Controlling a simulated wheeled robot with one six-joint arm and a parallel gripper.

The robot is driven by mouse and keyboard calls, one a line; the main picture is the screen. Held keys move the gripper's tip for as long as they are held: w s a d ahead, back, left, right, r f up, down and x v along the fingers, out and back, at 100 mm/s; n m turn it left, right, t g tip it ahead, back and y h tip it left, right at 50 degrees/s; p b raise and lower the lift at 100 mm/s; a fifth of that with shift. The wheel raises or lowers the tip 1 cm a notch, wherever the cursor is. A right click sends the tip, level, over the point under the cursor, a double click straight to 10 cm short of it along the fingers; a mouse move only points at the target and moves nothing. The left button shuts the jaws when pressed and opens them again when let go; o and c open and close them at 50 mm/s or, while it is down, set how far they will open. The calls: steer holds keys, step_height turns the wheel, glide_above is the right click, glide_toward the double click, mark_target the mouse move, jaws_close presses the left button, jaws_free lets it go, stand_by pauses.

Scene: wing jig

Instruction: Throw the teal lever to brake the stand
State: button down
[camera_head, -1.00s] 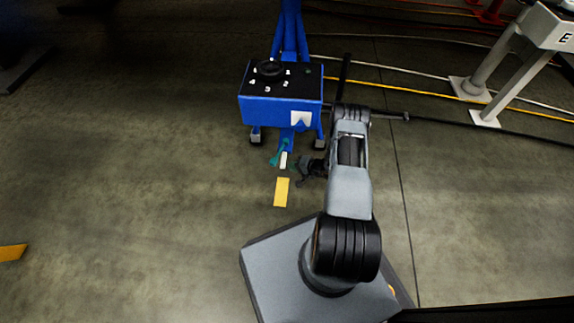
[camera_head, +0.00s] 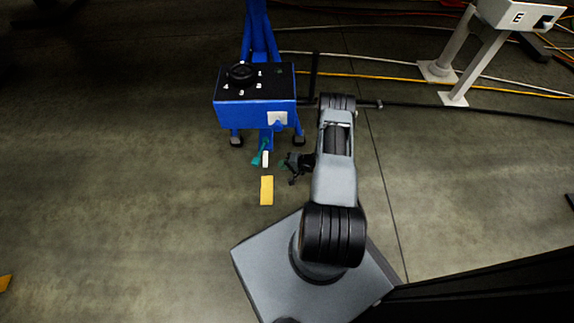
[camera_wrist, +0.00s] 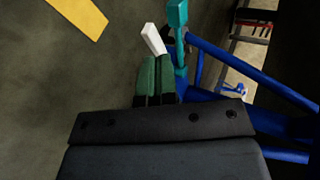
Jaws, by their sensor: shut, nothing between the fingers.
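The blue stand (camera_head: 255,113) has a box with a black top, a dial and numbered marks. The teal lever (camera_head: 258,157) sits low at its front, next to a white block (camera_head: 266,160). In the wrist view the teal lever (camera_wrist: 178,40) rises just beyond the fingertips, with the white block (camera_wrist: 154,39) to its left. My gripper (camera_head: 287,163) is a little right of the lever in the head view. In the wrist view my gripper (camera_wrist: 154,62) has its green fingers together and empty. I cannot tell whether the fingers touch the lever.
A yellow floor strip (camera_head: 267,190) lies in front of the stand, and it also shows in the wrist view (camera_wrist: 80,16). Cables (camera_head: 420,88) cross the floor behind. A pale frame marked E (camera_head: 465,55) stands at the back right.

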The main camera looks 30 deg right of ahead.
mark_target(260, 152)
steer(key=r+b+x, duration=0.1)
steer(key=b+x, duration=0.2)
steer(key=x, duration=0.6)
steer(key=shift+w+a+r, duration=0.3)
steer(key=shift+w+a, duration=0.15)
steer(key=shift+w, duration=0.1)
